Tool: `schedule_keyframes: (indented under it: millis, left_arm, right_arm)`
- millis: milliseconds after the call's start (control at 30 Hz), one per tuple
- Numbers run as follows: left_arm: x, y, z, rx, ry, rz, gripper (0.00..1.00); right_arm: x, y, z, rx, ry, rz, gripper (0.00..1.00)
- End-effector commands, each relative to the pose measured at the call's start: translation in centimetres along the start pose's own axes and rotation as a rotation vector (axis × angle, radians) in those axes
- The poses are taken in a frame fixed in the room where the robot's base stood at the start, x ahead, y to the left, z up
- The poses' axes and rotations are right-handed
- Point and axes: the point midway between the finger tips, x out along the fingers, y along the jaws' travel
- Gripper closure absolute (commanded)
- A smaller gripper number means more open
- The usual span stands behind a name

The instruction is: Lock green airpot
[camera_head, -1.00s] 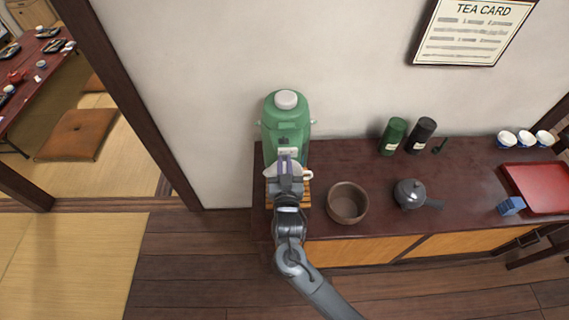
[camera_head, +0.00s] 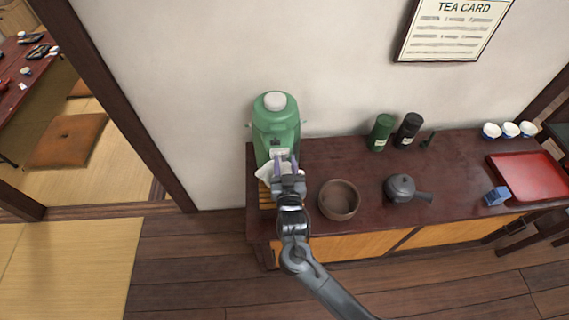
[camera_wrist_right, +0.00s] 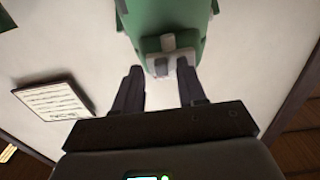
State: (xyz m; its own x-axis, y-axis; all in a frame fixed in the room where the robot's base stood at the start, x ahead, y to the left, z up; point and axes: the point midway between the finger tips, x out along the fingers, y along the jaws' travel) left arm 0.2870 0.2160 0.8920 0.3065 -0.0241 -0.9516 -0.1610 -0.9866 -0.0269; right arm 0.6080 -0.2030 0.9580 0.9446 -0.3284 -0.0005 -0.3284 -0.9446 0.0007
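The green airpot (camera_head: 277,128) stands upright at the left end of the dark sideboard, with a round pale knob on top. It also shows at the top of the right wrist view (camera_wrist_right: 190,18), with a small grey-white lock piece (camera_wrist_right: 162,57) on its front. My right gripper (camera_head: 286,166) is in front of the airpot. In the wrist view its two dark fingers (camera_wrist_right: 160,78) are apart, one on either side of the lock piece; I cannot tell whether they touch it. A white vessel (camera_head: 267,172) is partly hidden behind the gripper. My left gripper is not in view.
A brown bowl (camera_head: 339,199) stands just right of my right gripper, with a grey teapot (camera_head: 402,189) beyond it. Two dark canisters (camera_head: 380,132) stand near the wall. A red tray (camera_head: 530,177) and a blue block (camera_head: 497,196) are farther right.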

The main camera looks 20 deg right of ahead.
Motion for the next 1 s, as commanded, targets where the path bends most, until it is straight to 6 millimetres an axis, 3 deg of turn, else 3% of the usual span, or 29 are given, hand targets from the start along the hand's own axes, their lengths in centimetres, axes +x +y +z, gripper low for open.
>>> schedule_keyframes:
  millis: [367, 800, 1000]
  left_arm:
    - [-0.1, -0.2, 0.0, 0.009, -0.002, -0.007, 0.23]
    - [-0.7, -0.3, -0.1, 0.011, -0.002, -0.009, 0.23]
    - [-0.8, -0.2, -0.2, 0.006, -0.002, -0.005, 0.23]
  right_arm:
    - [-0.9, -0.1, -0.1, 0.002, 0.000, -0.002, 0.60]
    - [-8.0, 0.0, 0.0, 0.002, -0.002, -0.001, 0.60]
    - [-10.1, 0.0, 0.0, 0.000, -0.001, -0.001, 0.60]
